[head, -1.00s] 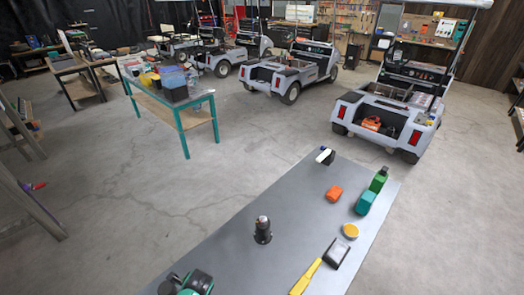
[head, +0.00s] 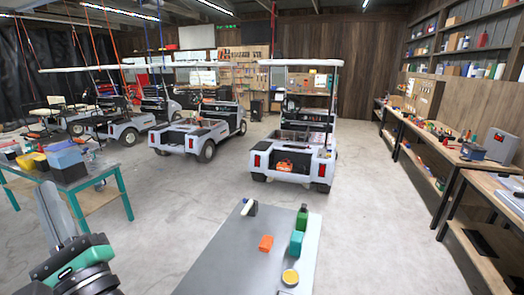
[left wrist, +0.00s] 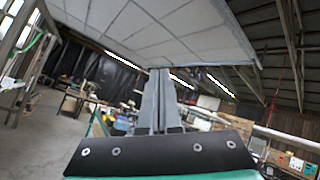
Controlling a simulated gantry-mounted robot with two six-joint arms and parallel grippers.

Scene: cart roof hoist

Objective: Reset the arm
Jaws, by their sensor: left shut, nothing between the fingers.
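My left gripper (head: 50,205) is at the lower left of the head view, its grey fingers raised above the green and black wrist. In the left wrist view the two fingers (left wrist: 160,85) stand upright side by side, closed together with nothing between them. A large pale panel with dark grid lines (left wrist: 165,25) fills the top of that view behind the fingertips; I cannot tell how far off it is. My right gripper is in neither view.
A teal-legged table (head: 105,172) stands at left. A golf cart (head: 290,150) stands beyond open floor.

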